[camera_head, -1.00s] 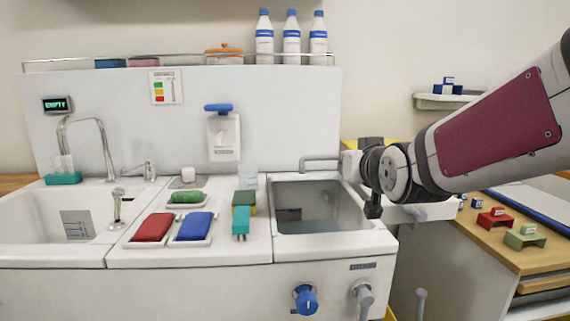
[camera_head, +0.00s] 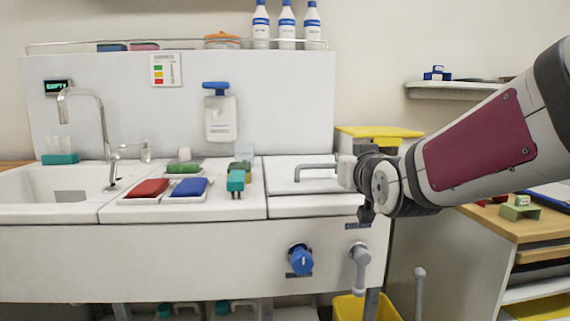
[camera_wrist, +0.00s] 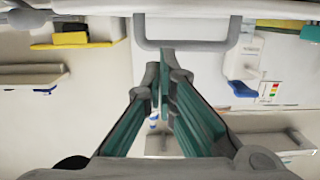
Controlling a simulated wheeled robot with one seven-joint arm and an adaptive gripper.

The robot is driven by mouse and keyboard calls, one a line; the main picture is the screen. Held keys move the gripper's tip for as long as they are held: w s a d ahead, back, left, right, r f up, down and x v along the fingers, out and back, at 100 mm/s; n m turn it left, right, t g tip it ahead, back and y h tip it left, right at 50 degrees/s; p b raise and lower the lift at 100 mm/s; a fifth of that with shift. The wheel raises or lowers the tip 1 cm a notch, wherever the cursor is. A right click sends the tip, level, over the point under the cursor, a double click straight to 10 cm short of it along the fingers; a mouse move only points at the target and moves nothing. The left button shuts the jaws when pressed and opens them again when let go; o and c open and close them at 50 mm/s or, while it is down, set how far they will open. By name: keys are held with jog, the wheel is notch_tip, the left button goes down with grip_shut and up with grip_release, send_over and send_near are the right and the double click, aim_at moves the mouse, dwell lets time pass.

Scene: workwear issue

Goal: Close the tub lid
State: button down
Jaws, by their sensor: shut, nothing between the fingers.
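The tub lid (camera_head: 285,182) is a white flat panel with a grey bar handle (camera_head: 315,167), at the right end of the white counter. It lies over the tub, whose inside is hidden; I cannot tell if it sits fully flush. My gripper (camera_wrist: 165,58) is shut and empty. In the wrist view its teal-sided fingers are together, close to the grey U-shaped handle (camera_wrist: 188,45); contact is unclear. In the head view my wrist is at the right end of the lid, and the fingertips are hard to make out.
Red (camera_head: 147,188) and blue (camera_head: 188,187) pads and a teal brush (camera_head: 236,181) lie left of the lid. A blue knob (camera_head: 300,260) and grey lever (camera_head: 361,268) stick out of the front. A wooden-topped cabinet (camera_head: 490,222) stands at right.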

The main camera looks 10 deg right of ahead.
jog(key=shift+s+f, duration=0.1)
jog(key=shift+f, duration=0.3)
dwell(0.4)
